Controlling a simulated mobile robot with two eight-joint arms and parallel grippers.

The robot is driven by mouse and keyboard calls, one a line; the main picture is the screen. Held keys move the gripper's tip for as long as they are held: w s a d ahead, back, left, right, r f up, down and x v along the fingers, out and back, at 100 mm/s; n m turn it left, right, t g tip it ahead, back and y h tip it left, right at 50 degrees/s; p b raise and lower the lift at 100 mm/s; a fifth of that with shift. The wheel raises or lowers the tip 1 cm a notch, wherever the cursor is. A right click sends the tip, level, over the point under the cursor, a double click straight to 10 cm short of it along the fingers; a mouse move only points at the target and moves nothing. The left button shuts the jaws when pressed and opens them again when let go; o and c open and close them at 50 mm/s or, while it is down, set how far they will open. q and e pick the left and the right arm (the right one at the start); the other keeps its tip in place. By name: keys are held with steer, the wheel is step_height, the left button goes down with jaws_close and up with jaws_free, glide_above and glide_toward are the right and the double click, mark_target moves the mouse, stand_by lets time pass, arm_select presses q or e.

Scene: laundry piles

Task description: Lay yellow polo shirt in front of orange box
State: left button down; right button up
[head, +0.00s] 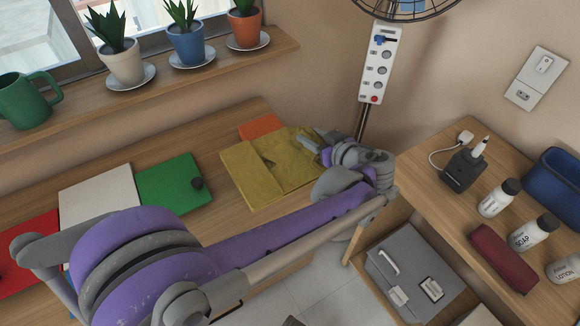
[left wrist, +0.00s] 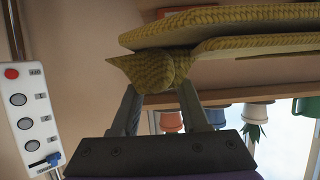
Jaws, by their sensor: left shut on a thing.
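The yellow polo shirt (head: 262,172) is folded and lies flat at the right end of the long wooden table, or just above it; I cannot tell which. The orange box (head: 262,127) shows behind it as a small orange patch, its lower edge hidden by the shirt. My left gripper (head: 322,142) is at the shirt's right far edge. In the left wrist view the gripper (left wrist: 158,75) is shut on a bunched corner of the shirt (left wrist: 215,42), with folded layers extending right. My right gripper is not in view.
Green (head: 174,183), white (head: 97,193) and red (head: 28,252) flat box-like items line the table to the left. Potted plants (head: 187,40) and a green mug (head: 24,102) stand on the windowsill. A fan stand (head: 380,62) and a side table with bottles (head: 497,198) are at right.

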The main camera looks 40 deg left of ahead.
arm_select(q)
step_height(320, 180, down, 5)
steer(key=shift+s+d+r+b, duration=0.1)
steer(key=shift+r+b, duration=0.05)
steer(key=shift+b, duration=0.5)
step_height(320, 180, down, 4)
steer(key=shift+f+b, duration=0.1)
steer(key=shift+b, duration=0.55)
steer(key=shift+c, duration=2)
jaws_free()
steer(key=p+v, duration=0.2)
steer(key=v, duration=1)
steer(key=shift+p, duration=0.3)
